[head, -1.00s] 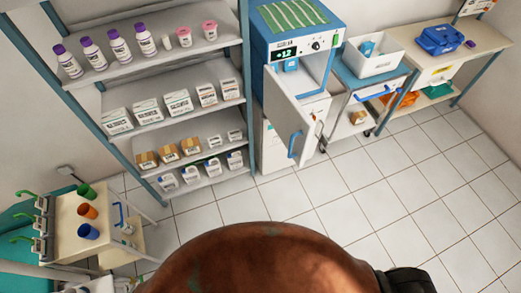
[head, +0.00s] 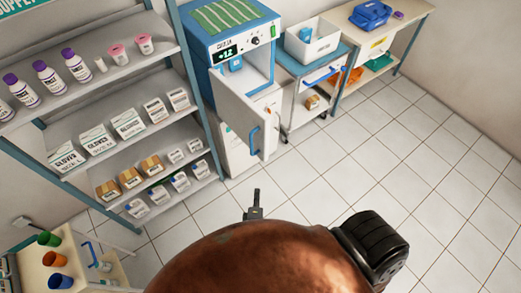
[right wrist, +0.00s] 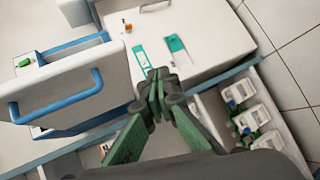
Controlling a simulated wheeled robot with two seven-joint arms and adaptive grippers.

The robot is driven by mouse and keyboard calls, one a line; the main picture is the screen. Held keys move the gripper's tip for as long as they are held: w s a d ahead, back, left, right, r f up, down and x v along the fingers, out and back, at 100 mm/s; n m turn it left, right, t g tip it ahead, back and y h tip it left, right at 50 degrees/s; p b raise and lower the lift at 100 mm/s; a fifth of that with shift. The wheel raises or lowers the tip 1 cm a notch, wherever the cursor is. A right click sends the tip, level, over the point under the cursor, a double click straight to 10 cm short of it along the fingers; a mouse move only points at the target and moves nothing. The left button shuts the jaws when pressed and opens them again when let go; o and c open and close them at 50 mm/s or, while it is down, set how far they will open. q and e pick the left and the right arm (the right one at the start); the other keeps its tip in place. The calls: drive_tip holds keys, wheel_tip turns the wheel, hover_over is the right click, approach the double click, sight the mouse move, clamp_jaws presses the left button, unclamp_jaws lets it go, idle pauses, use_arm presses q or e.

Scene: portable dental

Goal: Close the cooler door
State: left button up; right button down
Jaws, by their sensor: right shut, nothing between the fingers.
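The cooler (head: 216,47) is a white and blue unit with a lit display, standing beside the shelves. Its door (head: 238,103) is swung open, with a blue handle (head: 254,141) on its outer face; part of the lit interior shows. In the right wrist view the door (right wrist: 88,82) and its handle (right wrist: 55,106) are at the left. My right gripper (head: 256,200) shows in front of and below the door in the head view. In the right wrist view the gripper (right wrist: 158,76) is shut and empty, apart from the handle. My left gripper is not in view.
A tall shelf rack (head: 190,80) with bottles and boxes stands left of the cooler. A cart (head: 325,72) with a white bin (head: 312,43) stands at its right, then a bench (head: 400,28) with a blue case (head: 370,14). The tiled floor (head: 400,150) in front is open.

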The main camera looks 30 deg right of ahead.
wheel_tip(320, 180, up, 17)
drive_tip(key=w+a+t+h, duration=0.1)
drive_tip(key=a+t+h, duration=0.1)
drive_tip(key=t+h, duration=0.1)
drive_tip(key=p, duration=0.2)
approach(262, 141)
drive_tip(key=w, duration=0.4)
drive_tip(key=d, duration=0.1)
drive_tip(key=d+p, duration=0.1)
drive_tip(key=shift+w+d+f, duration=0.15)
drive_tip(key=shift+w+d, duration=0.2)
drive_tip(key=shift+d, duration=0.35)
drive_tip(key=shift+f, duration=0.1)
drive_tip(key=shift+d, duration=0.1)
